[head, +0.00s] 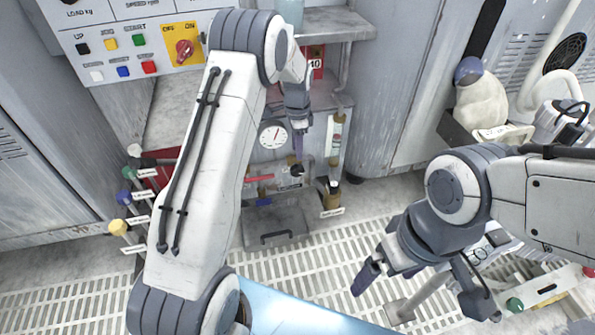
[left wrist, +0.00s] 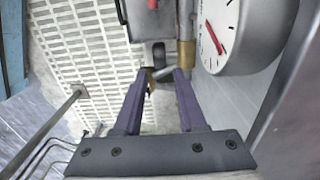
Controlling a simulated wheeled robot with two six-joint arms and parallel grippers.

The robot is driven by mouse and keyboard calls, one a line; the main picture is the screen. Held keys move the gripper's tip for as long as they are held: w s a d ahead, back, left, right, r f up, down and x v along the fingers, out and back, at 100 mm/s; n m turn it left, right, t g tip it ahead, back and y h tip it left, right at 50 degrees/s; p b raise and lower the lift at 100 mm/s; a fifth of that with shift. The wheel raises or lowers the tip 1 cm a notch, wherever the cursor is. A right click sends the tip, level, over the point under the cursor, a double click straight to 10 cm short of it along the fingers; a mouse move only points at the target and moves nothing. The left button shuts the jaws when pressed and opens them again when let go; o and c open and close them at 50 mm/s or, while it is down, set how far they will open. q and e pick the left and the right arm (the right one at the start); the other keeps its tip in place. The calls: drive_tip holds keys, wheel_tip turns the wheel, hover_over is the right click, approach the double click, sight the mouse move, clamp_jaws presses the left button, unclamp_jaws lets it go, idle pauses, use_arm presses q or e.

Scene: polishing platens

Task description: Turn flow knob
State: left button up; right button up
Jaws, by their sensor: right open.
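My left gripper (head: 298,152) reaches down beside the round dial gauge (head: 272,134) in the recess under the control panel. A small dark knob-like part (head: 297,170) is just below its fingertips. In the left wrist view, the purple fingers of my left gripper (left wrist: 161,74) stand apart. A small metallic and brass piece (left wrist: 153,79) shows between their tips; whether they touch it I cannot tell. A flow tube (head: 337,130) stands right of this, with a brass and dark fitting (head: 333,187) and an unreadable label below. My right gripper (head: 415,283) is open and empty over the grated floor.
The gauge (left wrist: 222,38) is close on the right in the left wrist view, near a brass cylinder (left wrist: 187,55). Several coloured labelled knobs (head: 125,198) stand at the left. The control panel (head: 125,45) is above. The grated floor (head: 310,265) is mostly clear.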

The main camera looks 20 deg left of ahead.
sight(297, 166)
use_arm(q)
wheel_tip(297, 166, down, 9)
drive_tip(key=b, duration=0.5)
drive_tip(key=shift+f, duration=0.15)
drive_tip(key=shift+c, duration=0.3)
